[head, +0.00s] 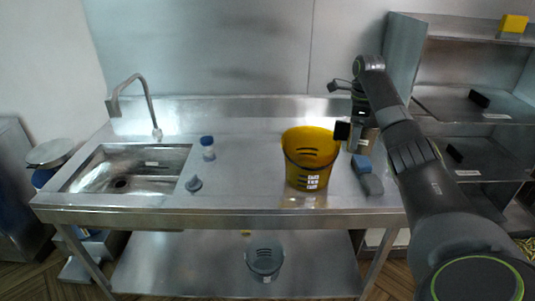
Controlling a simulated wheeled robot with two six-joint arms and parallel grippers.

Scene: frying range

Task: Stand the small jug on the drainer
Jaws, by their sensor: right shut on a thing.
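My right gripper (352,132) is over the right part of the steel counter, just behind and right of the yellow bucket. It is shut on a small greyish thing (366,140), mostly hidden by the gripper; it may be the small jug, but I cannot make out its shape. No other jug shows clearly. I cannot pick out a separate drainer; the steel sink (125,172) is set in the left of the counter (250,205). My left gripper is out of view.
The slotted yellow bucket (309,165) stands right of the counter's middle. A blue-topped grey block (367,178) lies right of it. A blue-capped bottle (207,148) and a small grey piece (194,184) are beside the sink. Shelves (460,100) stand at right. The counter's middle is clear.

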